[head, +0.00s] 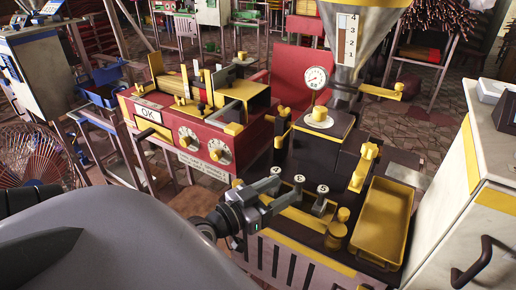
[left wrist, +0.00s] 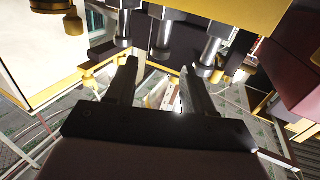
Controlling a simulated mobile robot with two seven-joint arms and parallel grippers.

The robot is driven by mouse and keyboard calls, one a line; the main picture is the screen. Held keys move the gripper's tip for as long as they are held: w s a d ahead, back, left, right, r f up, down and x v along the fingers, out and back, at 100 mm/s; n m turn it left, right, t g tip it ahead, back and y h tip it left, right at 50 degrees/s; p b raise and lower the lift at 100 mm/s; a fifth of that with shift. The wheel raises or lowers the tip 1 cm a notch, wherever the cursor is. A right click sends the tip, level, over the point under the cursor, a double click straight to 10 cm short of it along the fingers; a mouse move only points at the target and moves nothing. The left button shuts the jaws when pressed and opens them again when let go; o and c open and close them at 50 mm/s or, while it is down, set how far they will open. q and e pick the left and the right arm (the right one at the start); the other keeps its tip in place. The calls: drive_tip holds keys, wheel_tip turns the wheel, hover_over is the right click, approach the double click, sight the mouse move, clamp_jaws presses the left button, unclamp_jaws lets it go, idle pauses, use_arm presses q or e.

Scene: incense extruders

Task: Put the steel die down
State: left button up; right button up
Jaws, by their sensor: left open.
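Three small steel pieces with round, lettered heads stand in a row on the dark, yellow-edged bench; the middle one (head: 299,181) and the right one (head: 322,191) show best in the head view. I cannot tell which is the steel die, or whether all are. The left wrist view also shows three steel cylinders with wider ends, including the middle one (left wrist: 163,34), just beyond the fingers. My left gripper (head: 282,192) is open beside the row. In the left wrist view the gap between its fingers (left wrist: 159,72) holds nothing. My right gripper is not in view.
A yellow tray (head: 382,222) lies right of the row, with a brass-coloured knob (head: 337,229) beside it. A red machine (head: 190,135) with dials stands behind left. A pressure gauge (head: 316,78) and steel hopper (head: 365,35) rise behind. A white cabinet (head: 455,205) bounds the right.

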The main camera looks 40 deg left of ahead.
use_arm(q)
drive_tip(key=s, duration=0.5)
drive_tip(key=s+d+f+g, duration=0.3)
drive_tip(key=d+f, duration=0.2)
drive_tip(key=f, duration=0.4)
drive_tip(key=s+d+f+g, duration=0.3)
drive_tip(key=d+f, duration=0.3)
drive_tip(key=f, duration=0.4)
drive_tip(key=shift+s+d+f+g+b, duration=0.15)
drive_tip(key=shift+d+f+g+b, duration=0.15)
drive_tip(key=shift+g, duration=0.5)
drive_tip(key=shift+r, duration=0.1)
wheel_tip(320, 180, up, 8)
drive_tip(key=a+p, duration=0.1)
drive_tip(key=p, duration=0.8)
drive_tip(key=shift+s+f+m+y+p, duration=0.2)
drive_tip(key=shift+s+m+y+p, duration=0.1)
drive_tip(key=shift+s+p, duration=0.1)
